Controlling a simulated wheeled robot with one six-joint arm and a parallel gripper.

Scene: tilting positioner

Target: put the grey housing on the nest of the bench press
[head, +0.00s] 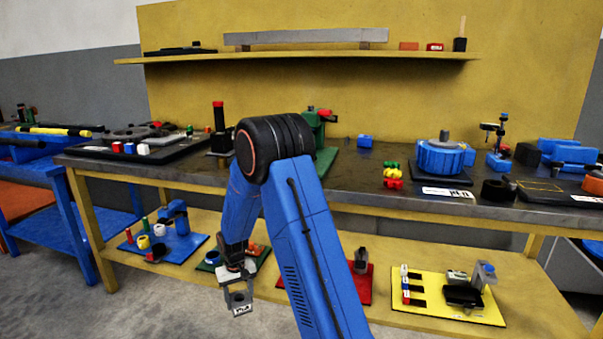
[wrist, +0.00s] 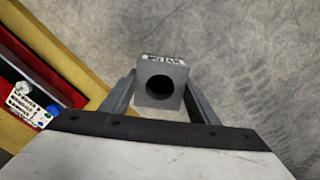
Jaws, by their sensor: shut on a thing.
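The grey housing (head: 240,303), a small block with a round bore and a white label, hangs in my gripper (head: 237,285) low in front of the bench. In the wrist view the housing (wrist: 175,70) sits between the two fingers of my gripper (wrist: 159,80), its dark bore facing the camera and its label on the far side. The gripper is shut on it, clear of the floor. A green machine with a red-tipped part (head: 316,117), perhaps the bench press, stands on a green base (head: 326,160) on the bench top. My arm covers part of it, and no nest can be made out.
The bench (head: 350,185) has a dark top and a yellow lower shelf (head: 540,290) carrying several coloured boards. A blue round fixture (head: 440,158) stands right on the top; coloured pieces (head: 392,175) lie before it. Open floor (head: 60,300) lies left.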

